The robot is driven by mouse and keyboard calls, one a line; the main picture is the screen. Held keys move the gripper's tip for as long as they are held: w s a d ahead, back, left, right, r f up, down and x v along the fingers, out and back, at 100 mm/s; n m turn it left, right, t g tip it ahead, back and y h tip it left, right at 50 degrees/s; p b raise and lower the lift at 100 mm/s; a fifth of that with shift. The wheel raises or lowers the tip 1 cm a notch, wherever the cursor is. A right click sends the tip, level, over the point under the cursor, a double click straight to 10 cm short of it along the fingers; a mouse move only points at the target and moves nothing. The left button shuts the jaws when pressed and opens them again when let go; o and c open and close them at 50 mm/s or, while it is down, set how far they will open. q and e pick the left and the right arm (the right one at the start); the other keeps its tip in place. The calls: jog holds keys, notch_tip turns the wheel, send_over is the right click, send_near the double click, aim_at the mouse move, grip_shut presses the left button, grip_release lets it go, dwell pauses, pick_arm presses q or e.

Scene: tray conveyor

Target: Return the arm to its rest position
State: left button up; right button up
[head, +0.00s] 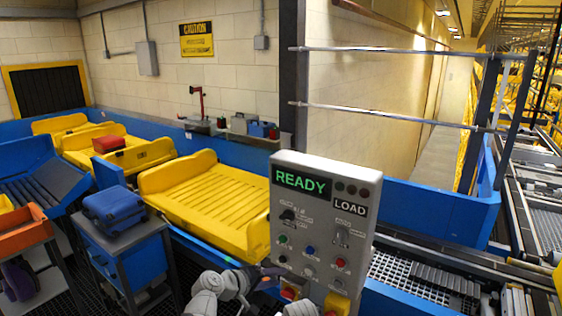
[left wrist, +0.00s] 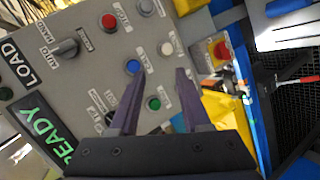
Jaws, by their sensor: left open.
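My left arm comes in at the bottom middle of the head view. Its gripper (head: 270,274) is at the lower left edge of a grey control panel (head: 300,215). In the left wrist view the two dark fingers of the left gripper (left wrist: 160,72) are apart with nothing between them. They are in front of the panel face, near a blue button (left wrist: 133,67) and a green button (left wrist: 154,103). I cannot tell whether they touch it. The panel display reads READY (head: 300,180), with a LOAD label (head: 349,208) beside it. My right gripper is not in view.
A yellow tray (head: 215,200) sits on the blue-sided conveyor behind the panel; more yellow trays stand farther back, one with a red case (head: 108,144). A blue case (head: 114,208) lies on a blue stand at left. An orange bin (head: 22,235) is at far left.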

pick_arm(q)
jog(key=s+a+f+m+g+y, duration=0.5)
jog(key=s+a+f+g+y, duration=0.35)
jog(key=s+a+f, duration=0.5)
jog(key=s+d+f+m+y+b, duration=0.2)
jog(key=s+d+f+m+b, duration=0.2)
jog(key=s+d+f+b, duration=0.3)
notch_tip(320, 180, down, 4)
jog(key=d+b, duration=0.2)
jog(key=b, duration=0.3)
jog(key=shift+s+d, duration=0.25)
jog(key=shift+d, duration=0.1)
jog(key=shift+c, duration=0.2)
